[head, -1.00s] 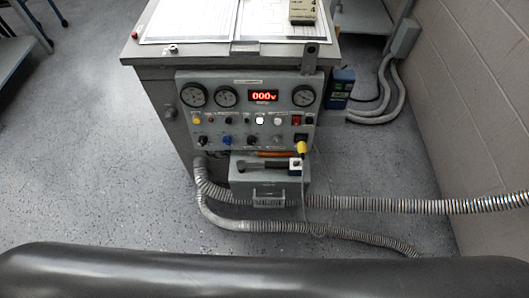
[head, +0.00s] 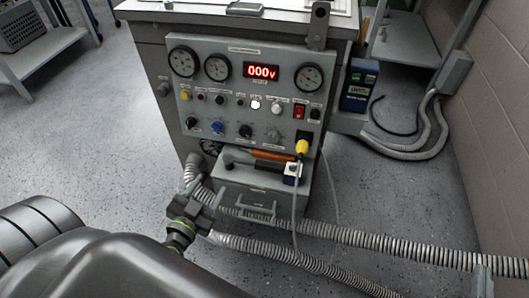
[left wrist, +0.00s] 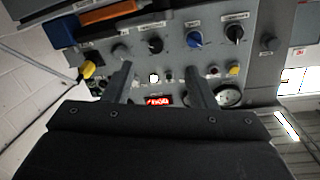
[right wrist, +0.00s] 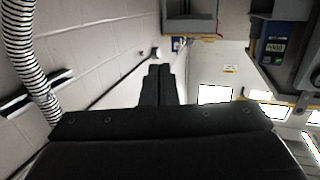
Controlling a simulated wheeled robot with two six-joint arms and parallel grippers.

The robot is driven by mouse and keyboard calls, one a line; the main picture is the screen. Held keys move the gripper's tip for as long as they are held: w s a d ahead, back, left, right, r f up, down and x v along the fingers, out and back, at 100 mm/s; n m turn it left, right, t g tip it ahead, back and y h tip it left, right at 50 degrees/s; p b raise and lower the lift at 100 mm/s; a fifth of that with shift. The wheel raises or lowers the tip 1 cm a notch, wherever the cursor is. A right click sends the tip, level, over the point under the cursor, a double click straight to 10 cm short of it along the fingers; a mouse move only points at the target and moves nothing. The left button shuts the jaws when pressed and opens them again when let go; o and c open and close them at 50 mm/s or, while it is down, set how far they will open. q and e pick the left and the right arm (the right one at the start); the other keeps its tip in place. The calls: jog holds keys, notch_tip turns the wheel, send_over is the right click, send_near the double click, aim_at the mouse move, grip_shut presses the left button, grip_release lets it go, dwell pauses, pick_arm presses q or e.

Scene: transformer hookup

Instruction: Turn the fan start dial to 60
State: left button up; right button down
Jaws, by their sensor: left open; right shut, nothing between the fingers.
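The grey control panel (head: 232,100) has a lower row of dials: a black dial (head: 191,125), a blue dial (head: 217,128), another black dial (head: 246,132) and a grey dial (head: 274,136). The labels are too small to read, so I cannot tell which is the fan start dial. In the left wrist view the panel is upside down, with the blue dial (left wrist: 194,38) and black dial (left wrist: 155,45) beyond the fingers. My left gripper (head: 197,205) is open, below and in front of the panel, touching no dial. My right gripper (head: 483,275) is shut and empty at the far lower right, away from the panel.
A red display (head: 262,72) reads 000v between round gauges. A yellow plug (head: 302,147) with a cable sits at the lower right. A grey box (head: 246,188) juts out below the panel. Ribbed hoses (head: 330,238) cross the floor. A brick wall (head: 500,150) stands right.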

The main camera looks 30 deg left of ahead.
pick_arm(q)
notch_tip(320, 180, up, 2)
jog(key=d, duration=0.2)
jog(key=p, duration=0.4)
send_near(244, 133)
jog(key=shift+t, duration=0.4)
jog(key=w, duration=0.6)
jog(key=shift+w+a+f, duration=0.25)
jog(key=shift+w+a, duration=0.05)
jog(key=shift+a, duration=0.1)
jog(key=shift+w, duration=0.65)
pick_arm(e)
jog(key=s+a+f+g+y, duration=0.2)
jog(key=s+f+g, duration=1.1)
jog(key=s+f, duration=0.1)
jog(key=shift+s+a+f+m+y, duration=0.2)
jog(key=shift+s+f+m+y, duration=0.15)
jog(key=shift+s, duration=0.35)
pick_arm(q)
jog(key=shift+c, duration=0.3)
jog(key=c, duration=0.9)
